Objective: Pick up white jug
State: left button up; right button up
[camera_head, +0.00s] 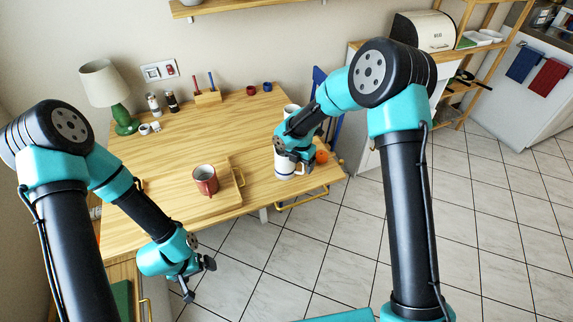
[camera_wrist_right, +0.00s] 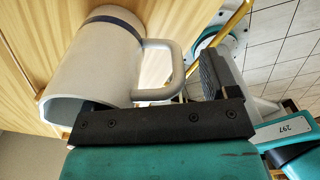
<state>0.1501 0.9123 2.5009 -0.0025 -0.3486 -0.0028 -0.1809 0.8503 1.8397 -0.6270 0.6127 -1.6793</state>
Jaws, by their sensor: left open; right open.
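The white jug (camera_head: 287,168) with a dark blue band stands near the front right edge of the table, partly covered by my right gripper (camera_head: 294,155). In the right wrist view the jug (camera_wrist_right: 95,65) fills the left side, its handle (camera_wrist_right: 176,70) pointing toward a dark finger pad of my right gripper. The right gripper is open around the handle side; a gap shows between the handle and that pad. The other finger is mostly hidden by the jug. My left gripper (camera_head: 200,280) is open and empty, low beyond the table's front edge, over the floor.
An orange item (camera_head: 322,157) is just right of the jug. A white vessel (camera_head: 291,110) stands behind my right forearm. A green lamp (camera_head: 121,120) and shakers stand at the back left.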

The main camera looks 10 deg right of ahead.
jog(key=shift+c, duration=0.4)
jog(key=c, duration=1.3)
jog(key=shift+o, duration=0.2)
jog(key=shift+r, duration=0.25)
jog(key=shift+w+r, duration=0.1)
jog(key=shift+r, duration=1.4)
jog(key=shift+s+r, duration=0.15)
jog(key=shift+s, duration=0.1)
jog(key=s+a+r, duration=0.1)
jog(key=s+a, duration=0.2)
jog(key=s, duration=1.2)
jog(key=shift+a+r, duration=0.15)
jog(key=shift+a, duration=0.2)
